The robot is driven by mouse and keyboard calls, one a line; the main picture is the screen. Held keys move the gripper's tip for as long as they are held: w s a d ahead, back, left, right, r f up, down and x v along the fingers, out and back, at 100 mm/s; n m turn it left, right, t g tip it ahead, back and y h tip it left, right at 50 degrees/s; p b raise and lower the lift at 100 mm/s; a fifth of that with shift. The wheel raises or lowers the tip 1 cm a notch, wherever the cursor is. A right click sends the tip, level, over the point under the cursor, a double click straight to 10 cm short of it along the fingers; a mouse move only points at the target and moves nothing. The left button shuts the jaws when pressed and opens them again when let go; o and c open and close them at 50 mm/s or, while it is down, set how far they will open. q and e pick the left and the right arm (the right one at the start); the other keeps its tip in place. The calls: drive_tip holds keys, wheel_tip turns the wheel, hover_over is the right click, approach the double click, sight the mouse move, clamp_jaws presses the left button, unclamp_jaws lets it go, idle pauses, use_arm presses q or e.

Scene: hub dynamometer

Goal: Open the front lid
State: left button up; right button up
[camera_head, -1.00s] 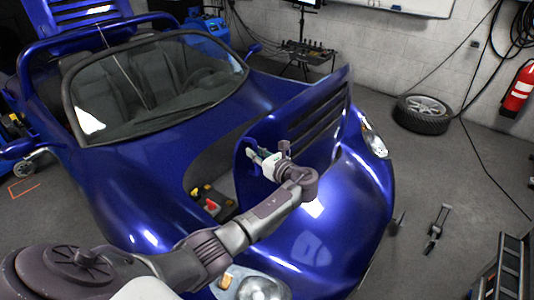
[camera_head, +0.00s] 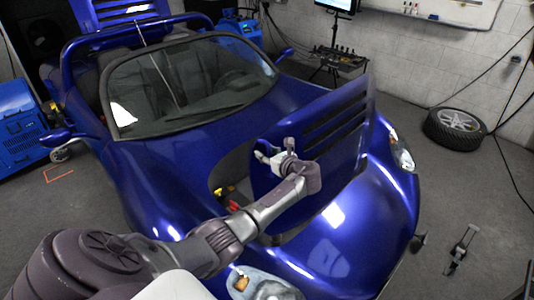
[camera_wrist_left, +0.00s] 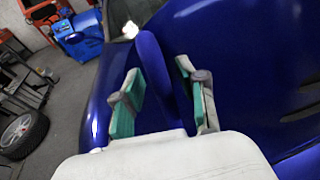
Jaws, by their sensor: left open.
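The blue front lid (camera_head: 345,150) of the car stands raised and tilted over the nose, with dark slots across it. Beside it, part of the front compartment (camera_head: 239,168) lies uncovered. My left gripper (camera_head: 274,152) is at the lid's left side, over the compartment. In the left wrist view, its two green-padded fingers (camera_wrist_left: 158,98) are apart, with a narrow blue edge of bodywork showing between them, apparently the lid's edge. I cannot tell whether either pad touches it. The lid's broad face (camera_wrist_left: 245,60) fills the right of that view. My right gripper is not in view.
The windshield (camera_head: 190,80) rises behind the lid. A loose wheel (camera_head: 455,128) lies on the floor at right. A tool stand (camera_head: 338,58) is by the back wall. Blue equipment (camera_head: 20,118) stands at left. The grey floor right of the car is mostly clear.

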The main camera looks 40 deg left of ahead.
use_arm(q)
drive_tip(key=shift+d, duration=0.15)
drive_tip(key=v, duration=1.1)
drive_tip(key=shift+d, duration=0.15)
drive_tip(key=shift+w+d, duration=0.1)
drive_tip(key=shift+w, duration=0.05)
drive_tip(key=s+d+p, duration=0.2)
drive_tip(key=d+p, duration=0.1)
drive_tip(key=d, duration=0.4)
drive_tip(key=s+d+p, duration=0.2)
drive_tip(key=d+p, duration=0.1)
drive_tip(key=d, duration=0.5)
drive_tip(key=shift+s+d+r, duration=0.2)
drive_tip(key=shift+s+d, duration=0.05)
drive_tip(key=shift+s, duration=0.1)
idle(0.3)
